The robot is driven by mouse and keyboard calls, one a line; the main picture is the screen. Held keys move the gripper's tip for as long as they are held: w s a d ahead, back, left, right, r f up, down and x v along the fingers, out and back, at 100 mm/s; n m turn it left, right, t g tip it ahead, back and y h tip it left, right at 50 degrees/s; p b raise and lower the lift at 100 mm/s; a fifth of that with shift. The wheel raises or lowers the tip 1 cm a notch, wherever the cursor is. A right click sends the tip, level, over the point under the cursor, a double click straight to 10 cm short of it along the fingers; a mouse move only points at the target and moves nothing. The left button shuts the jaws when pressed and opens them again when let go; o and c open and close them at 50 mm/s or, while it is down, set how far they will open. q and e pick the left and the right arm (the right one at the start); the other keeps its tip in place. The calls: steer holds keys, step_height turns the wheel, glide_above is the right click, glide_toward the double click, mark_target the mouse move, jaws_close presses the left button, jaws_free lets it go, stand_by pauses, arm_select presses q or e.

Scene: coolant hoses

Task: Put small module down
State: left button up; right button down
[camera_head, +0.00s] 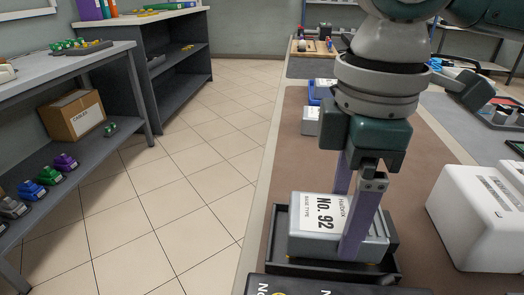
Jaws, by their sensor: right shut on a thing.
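The small module (306,247) is a grey box with a white label reading "No. 92" on top. It is at the bottom centre of the head view, within the outline of a shallow black tray (277,245). My right gripper (346,225) comes down from above and is shut on the module, with one purple finger on the near side and the other on the far side. The far fingertip is hidden behind the module. I cannot tell whether the module's underside touches the tray floor. My left gripper is not in view.
A white rounded box (470,222) stands right of the tray on the brown mat (285,155). A black labelled case (335,285) lies in front. A blue bin (321,91) and a grey box (310,122) are behind. Shelves with a cardboard box (72,115) stand left, across open tiled floor.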

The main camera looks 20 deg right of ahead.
mark_target(343, 213)
steer(key=shift+f, duration=0.2)
jaws_free()
steer(key=shift+f, duration=0.15)
step_height(343, 213, up, 13)
steer(key=p, duration=0.4)
steer(key=shift+f, duration=0.1)
stand_by(0.3)
